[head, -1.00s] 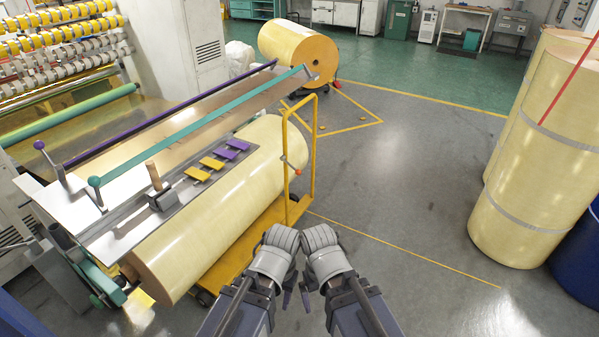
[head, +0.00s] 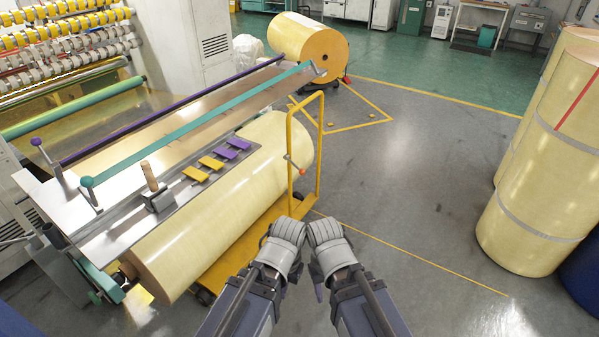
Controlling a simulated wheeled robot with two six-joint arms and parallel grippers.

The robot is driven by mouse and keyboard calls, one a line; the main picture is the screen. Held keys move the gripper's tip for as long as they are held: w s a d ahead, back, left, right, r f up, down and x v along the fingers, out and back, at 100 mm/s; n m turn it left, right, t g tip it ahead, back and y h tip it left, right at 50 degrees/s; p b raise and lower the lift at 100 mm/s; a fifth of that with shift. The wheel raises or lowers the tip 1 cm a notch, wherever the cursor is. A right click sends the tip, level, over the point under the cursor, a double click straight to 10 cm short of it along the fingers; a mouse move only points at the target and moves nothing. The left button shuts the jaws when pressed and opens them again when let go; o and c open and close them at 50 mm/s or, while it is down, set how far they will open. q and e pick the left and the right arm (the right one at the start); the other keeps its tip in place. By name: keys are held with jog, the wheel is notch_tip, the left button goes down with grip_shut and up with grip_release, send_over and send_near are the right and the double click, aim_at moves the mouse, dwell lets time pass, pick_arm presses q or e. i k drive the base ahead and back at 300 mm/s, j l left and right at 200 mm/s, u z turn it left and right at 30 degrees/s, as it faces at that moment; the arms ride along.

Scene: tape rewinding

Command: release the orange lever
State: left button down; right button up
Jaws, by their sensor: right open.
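A small orange lever (head: 294,164) with a rounded end sits on the left post of the yellow cart's upright handle frame (head: 319,150), beside the end of a large cream roll (head: 235,195). My left gripper (head: 287,230) and right gripper (head: 324,231) are side by side at the bottom middle, below and in front of the lever, apart from it. The right gripper is open and holds nothing that I can see. The left gripper's fingers point away from me, so I cannot tell whether it is open.
The rewinding machine (head: 110,190) with a teal bar, purple bar and coloured tabs fills the left. Large cream rolls (head: 530,190) stand at the right by a blue drum (head: 582,275). The grey floor (head: 420,190) between is clear. Another roll (head: 308,50) lies at the back.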

aim_at(286, 157)
jog(key=i+l+u, duration=0.25)
jog(key=i+l, duration=1.35)
jog(key=k+l, duration=0.05)
jog(key=l, duration=0.05)
